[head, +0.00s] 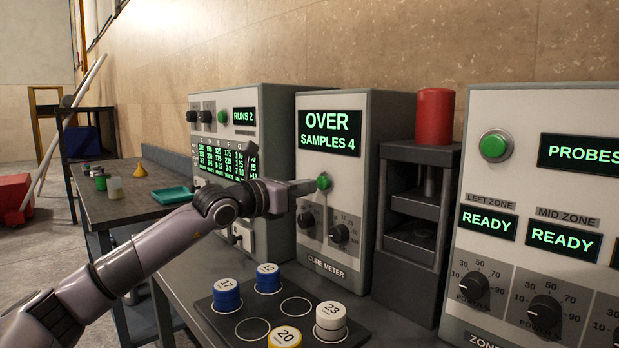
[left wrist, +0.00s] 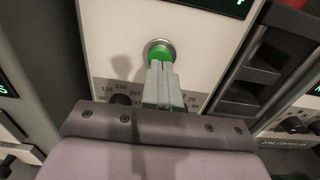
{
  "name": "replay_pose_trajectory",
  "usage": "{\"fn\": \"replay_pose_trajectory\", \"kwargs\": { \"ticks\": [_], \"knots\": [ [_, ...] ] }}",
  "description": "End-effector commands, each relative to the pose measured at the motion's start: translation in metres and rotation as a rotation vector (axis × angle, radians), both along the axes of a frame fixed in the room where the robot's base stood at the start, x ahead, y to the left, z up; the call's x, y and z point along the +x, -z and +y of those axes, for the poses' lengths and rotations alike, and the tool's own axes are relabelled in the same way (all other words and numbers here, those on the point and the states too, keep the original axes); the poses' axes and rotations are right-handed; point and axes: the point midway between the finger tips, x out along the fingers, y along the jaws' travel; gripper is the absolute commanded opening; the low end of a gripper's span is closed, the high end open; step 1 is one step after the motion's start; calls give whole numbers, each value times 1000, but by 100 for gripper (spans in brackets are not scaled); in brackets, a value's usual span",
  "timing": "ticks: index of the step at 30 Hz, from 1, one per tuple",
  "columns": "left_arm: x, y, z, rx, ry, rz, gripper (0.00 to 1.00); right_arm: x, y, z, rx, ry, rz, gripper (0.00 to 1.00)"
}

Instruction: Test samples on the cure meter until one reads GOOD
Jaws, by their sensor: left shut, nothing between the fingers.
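The cure meter (head: 322,262) stands in the middle of the head view. Its screen (head: 329,132) reads OVER, SAMPLES 4. My left gripper (head: 314,185) is shut and empty, with its fingertips at the green button (head: 324,182) on the meter's front. In the left wrist view the shut fingers (left wrist: 160,68) overlap the lower edge of the green button (left wrist: 159,50); I cannot tell if it is pressed in. A dark tray (head: 222,317) in front holds blue samples 17 (head: 226,295) and 12 (head: 268,278), yellow sample 20 (head: 284,338) and white sample 23 (head: 331,322). My right gripper is not in view.
A press with a red cylinder (head: 435,116) stands right of the meter. A zone panel (head: 512,110) reading READY is at the far right. Left is a RUNS 2 unit (head: 276,103). A side bench (head: 115,206) carries a teal tray (head: 173,195) and small containers.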

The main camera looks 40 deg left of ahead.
Motion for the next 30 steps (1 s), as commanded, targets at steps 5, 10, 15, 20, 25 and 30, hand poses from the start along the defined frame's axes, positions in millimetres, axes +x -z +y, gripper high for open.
{"fn": "replay_pose_trajectory", "kwargs": {
  "ticks": [5,10,15,20,25,30],
  "knots": [
    [11,-2,-1,-3,0,-2,0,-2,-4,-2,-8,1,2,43],
    [16,-1,-1,-1,0,-1,0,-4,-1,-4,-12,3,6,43],
    [16,0,-2,0,0,0,0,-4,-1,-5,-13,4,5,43],
    [16,0,-2,0,0,0,0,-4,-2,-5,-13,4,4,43],
    [21,-1,-2,-3,0,-2,0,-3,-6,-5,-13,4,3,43],
    [32,-2,-3,-5,1,-3,0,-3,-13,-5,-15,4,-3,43]
  ]
}}
